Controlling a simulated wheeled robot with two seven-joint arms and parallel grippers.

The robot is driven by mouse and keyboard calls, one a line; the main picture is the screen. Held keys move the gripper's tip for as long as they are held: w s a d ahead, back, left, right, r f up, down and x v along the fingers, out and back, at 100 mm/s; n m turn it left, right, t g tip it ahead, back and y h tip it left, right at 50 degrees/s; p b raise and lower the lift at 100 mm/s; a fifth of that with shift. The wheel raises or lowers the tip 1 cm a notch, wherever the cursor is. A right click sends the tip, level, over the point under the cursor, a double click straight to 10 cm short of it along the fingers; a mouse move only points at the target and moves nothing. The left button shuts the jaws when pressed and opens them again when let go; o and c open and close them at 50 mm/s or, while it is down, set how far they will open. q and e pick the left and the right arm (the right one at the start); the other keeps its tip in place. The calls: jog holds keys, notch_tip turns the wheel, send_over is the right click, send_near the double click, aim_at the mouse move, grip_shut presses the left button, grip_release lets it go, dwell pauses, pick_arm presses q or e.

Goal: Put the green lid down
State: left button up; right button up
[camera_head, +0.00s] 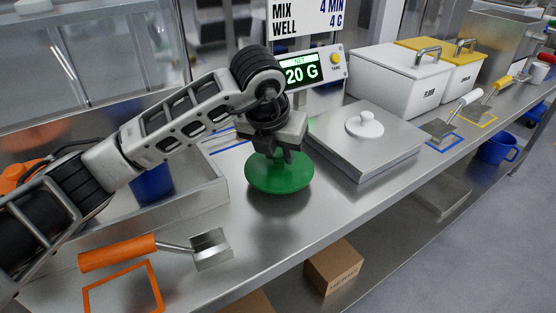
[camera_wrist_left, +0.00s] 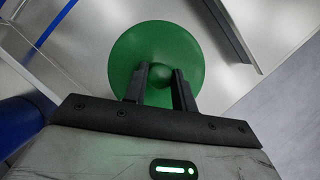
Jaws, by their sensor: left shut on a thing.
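The green lid (camera_head: 277,180) is a round disc with a knob on top. My left gripper (camera_head: 288,153) is above it with its fingers around the knob. In the left wrist view the gripper (camera_wrist_left: 161,88) is shut on the knob of the lid (camera_wrist_left: 190,48). The lid looks roughly level and is over the steel counter (camera_head: 330,215), left of the silver box. Whether it touches the counter is hard to tell. My right gripper is not in view.
A silver box with a white-knobbed lid (camera_head: 397,133) stands close to the right. An orange-handled scoop (camera_head: 118,252) lies at the front left by an orange outline. A scale display (camera_head: 300,74) is behind. Bare counter lies in front of the lid.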

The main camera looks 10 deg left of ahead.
aim_at(276, 158)
pick_arm(q)
jog(key=shift+f+p, duration=0.3)
jog(key=shift+f, duration=1.15)
jog(key=o, duration=0.9)
jog(key=shift+f, duration=0.1)
jog(key=shift+o, duration=0.2)
jog(key=shift+s, duration=0.1)
jog(key=shift+r, duration=0.25)
jog(key=v, duration=1.1)
jog(key=shift+r+b, duration=0.4)
jog(key=shift+s, duration=0.15)
